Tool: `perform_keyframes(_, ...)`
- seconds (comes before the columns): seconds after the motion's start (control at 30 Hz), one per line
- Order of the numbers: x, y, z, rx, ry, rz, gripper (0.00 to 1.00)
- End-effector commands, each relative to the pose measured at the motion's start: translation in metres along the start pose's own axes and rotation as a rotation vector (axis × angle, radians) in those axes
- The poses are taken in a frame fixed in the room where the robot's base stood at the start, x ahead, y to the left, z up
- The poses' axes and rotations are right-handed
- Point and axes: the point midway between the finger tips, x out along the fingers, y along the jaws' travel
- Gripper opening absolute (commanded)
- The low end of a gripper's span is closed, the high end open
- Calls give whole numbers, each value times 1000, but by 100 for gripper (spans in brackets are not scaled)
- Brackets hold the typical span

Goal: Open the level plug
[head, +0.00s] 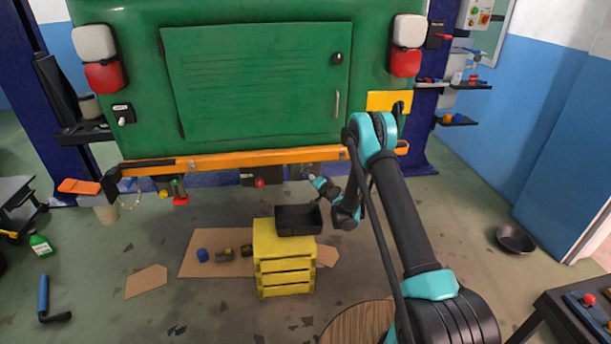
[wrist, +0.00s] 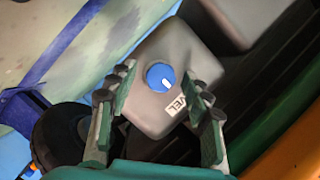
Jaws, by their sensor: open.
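The level plug (wrist: 160,77) is a round blue cap with a white mark, set in the face of a grey housing (wrist: 158,113). My gripper (wrist: 158,80) is open, with one fingertip on either side of the plug in the picture. I cannot tell whether the fingertips touch it or how far short they stop. In the head view my gripper (head: 311,177) reaches up under the orange bumper of the green vehicle (head: 255,75). The plug cannot be made out there.
A yellow crate (head: 261,235) with a black tray (head: 299,233) on it stands below my gripper. The orange bumper (head: 225,161) runs just above. Cardboard, a blue cap (head: 202,255) and small parts lie on the floor left of the crate. A dark pan (head: 515,239) lies at right.

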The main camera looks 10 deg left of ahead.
Motion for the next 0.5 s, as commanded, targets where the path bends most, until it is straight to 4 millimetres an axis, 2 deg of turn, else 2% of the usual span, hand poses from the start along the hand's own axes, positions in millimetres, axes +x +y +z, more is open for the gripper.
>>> perform_keyframes(0.23,0,0,0,0,0,0,48)
perform_keyframes(0.5,0,0,0,0,0,0,15)
